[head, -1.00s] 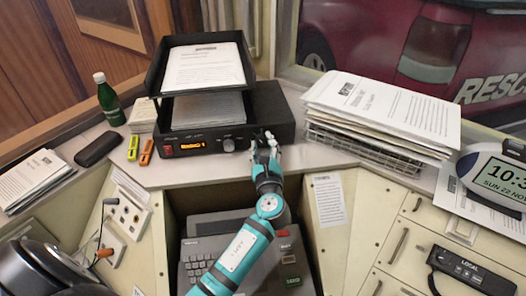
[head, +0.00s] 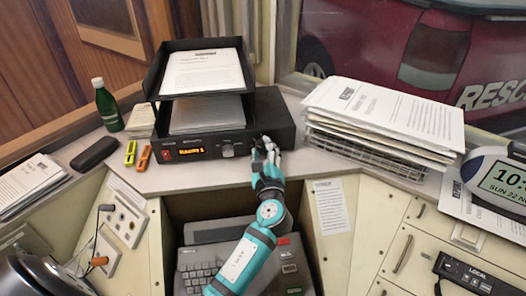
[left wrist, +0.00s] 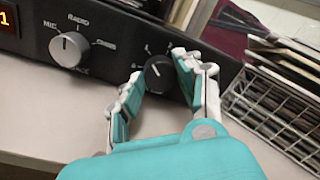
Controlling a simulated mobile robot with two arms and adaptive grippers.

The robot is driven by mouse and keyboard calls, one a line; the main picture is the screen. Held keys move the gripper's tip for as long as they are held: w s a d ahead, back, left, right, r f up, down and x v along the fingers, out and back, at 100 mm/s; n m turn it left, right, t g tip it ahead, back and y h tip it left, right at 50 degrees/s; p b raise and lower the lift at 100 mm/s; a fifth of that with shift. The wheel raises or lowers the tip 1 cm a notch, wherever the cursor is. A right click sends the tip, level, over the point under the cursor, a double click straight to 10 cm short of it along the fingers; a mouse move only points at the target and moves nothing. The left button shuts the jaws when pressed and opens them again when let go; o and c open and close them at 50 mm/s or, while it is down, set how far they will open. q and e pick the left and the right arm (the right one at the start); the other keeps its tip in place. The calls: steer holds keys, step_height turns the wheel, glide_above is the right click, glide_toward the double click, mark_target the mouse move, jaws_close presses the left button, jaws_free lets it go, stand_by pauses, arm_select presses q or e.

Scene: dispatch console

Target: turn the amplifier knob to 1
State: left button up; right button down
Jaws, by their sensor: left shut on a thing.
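The black amplifier box (head: 270,122) stands on the console shelf under a paper tray. Its front has a red switch, a lit orange display (head: 192,150) and a silver knob (head: 228,150). In the left wrist view the silver knob (left wrist: 70,48) has labels MIC and RADIO. A smaller black knob (left wrist: 158,72), with small marks around it, sits to its right. My left gripper (head: 264,150) reaches the panel's right end; in the left wrist view its fingers (left wrist: 158,88) are on both sides of the black knob, closed on it. My right gripper is not in view.
A wire tray with papers (head: 370,150) stands right of the amplifier, close to my left gripper. A keyboard unit (head: 240,265) sits in the recess below.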

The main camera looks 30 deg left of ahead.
arm_select(q)
steer(key=o, duration=1.1)
steer(key=shift+o, duration=0.2)
steer(key=v, duration=1.2)
